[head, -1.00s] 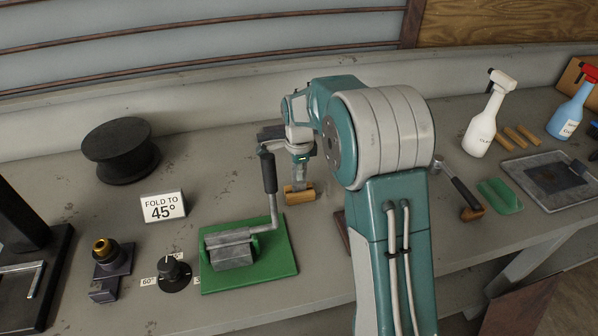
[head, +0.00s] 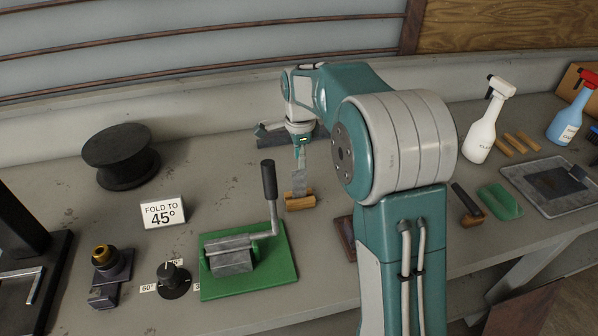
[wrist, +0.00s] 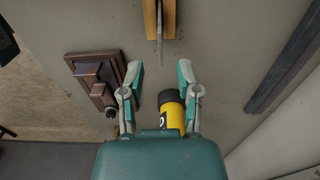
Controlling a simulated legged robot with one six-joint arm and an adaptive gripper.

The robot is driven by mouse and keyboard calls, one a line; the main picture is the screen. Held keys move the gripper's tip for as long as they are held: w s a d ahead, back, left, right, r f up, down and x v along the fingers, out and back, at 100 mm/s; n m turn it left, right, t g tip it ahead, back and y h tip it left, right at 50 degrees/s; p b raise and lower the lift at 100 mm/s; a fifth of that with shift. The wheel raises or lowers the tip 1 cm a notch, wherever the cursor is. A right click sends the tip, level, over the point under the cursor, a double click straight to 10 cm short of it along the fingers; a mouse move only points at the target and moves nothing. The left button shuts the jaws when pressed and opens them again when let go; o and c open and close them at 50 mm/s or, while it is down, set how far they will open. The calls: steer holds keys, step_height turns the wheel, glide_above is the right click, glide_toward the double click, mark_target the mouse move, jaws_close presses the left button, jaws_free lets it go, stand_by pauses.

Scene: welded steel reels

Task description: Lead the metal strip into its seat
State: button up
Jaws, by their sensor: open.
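The metal strip (head: 299,183) is a thin grey plate standing on edge in a slotted wooden block (head: 300,202) on the bench. In the wrist view the strip (wrist: 160,38) shows edge-on beyond my fingertips, in front of the wooden block (wrist: 150,18). My gripper (wrist: 160,72) is open and empty, its two fingers spread on either side of the strip's line and short of it. In the head view my gripper (head: 302,152) is just above and behind the strip. A small bender with a grey clamp block (head: 231,257) and an upright black-handled lever stands on a green plate (head: 271,281).
A "FOLD TO 45°" sign (head: 163,212), a dial (head: 174,279) and a black reel (head: 122,158) stand left. A brown fixture (wrist: 97,78) and a yellow-black cylinder (wrist: 171,112) are near my gripper. White (head: 487,122) and blue (head: 570,122) spray bottles stand right.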

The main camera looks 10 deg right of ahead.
step_height(320, 180, up, 3)
steer(key=shift+f, duration=0.1)
steer(key=s+r+n+t, duration=0.1)
steer(key=s+r+n, duration=0.25)
steer(key=s, duration=0.35)
steer(key=s+r+n+t, duration=0.2)
steer(key=s+n, duration=0.3)
steer(key=s, duration=0.3)
steer(key=s+r+n+t, duration=0.1)
steer(key=s+r+n, duration=0.25)
steer(key=s, duration=0.35)
steer(key=s+f+n+t, duration=0.1)
steer(key=s+f+n, duration=0.2)
steer(key=s+n, duration=0.3)
steer(key=s, duration=0.2)
steer(key=shift+s+f+t, duration=0.3)
steer(key=shift+a, duration=0.1)
